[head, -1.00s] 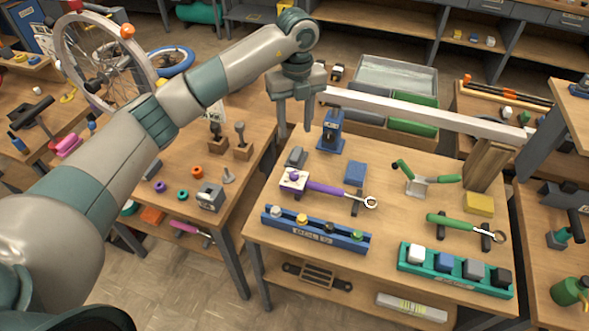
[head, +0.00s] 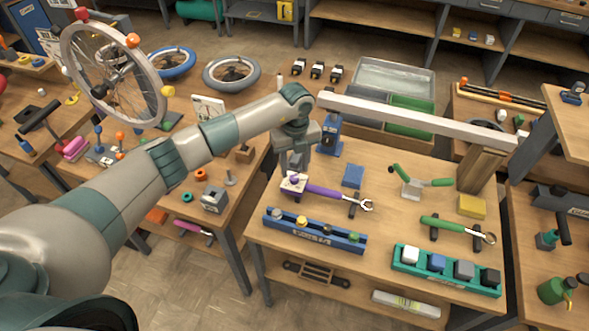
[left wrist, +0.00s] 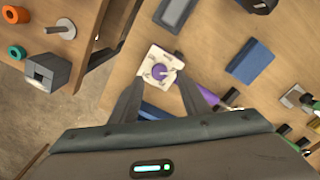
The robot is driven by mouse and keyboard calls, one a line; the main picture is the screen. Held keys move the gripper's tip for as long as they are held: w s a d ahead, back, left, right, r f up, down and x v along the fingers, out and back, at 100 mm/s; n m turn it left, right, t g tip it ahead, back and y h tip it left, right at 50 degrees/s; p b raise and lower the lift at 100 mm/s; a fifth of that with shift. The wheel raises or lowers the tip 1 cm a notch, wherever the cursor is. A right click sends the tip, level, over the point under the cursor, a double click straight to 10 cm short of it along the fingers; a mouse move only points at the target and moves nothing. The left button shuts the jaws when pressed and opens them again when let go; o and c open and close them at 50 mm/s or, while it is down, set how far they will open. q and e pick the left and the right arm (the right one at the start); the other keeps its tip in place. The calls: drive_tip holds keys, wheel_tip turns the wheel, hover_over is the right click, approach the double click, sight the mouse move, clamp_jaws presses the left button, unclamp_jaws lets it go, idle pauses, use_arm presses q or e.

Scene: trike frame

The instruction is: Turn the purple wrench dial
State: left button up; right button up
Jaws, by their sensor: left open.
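The purple dial (head: 294,181) sits on a small white plate on the middle table, at the left end of the purple-handled wrench (head: 325,192). In the left wrist view the round purple dial (left wrist: 159,71) shows on its white plate (left wrist: 150,56), between and just beyond my fingertips. My left gripper (head: 293,166) is open, pointing down above and slightly behind the dial; it also shows in the left wrist view (left wrist: 157,84). Its fingers appear apart from the dial. The wrench is partly hidden by a finger in the wrist view. My right gripper is not in view.
A blue tray (head: 300,236) with several coloured knobs lies in front of the dial. A blue block (head: 353,176) lies to its right, and a blue stand (head: 330,140) is behind. A green-handled wrench (head: 445,224) lies further right. A long white beam (head: 420,118) crosses the back.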

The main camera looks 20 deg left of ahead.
sight(294, 178)
use_arm(q)
drive_tip(key=shift+f+p, duration=0.4)
drive_tip(key=shift+f, duration=1.35)
clamp_jaws()
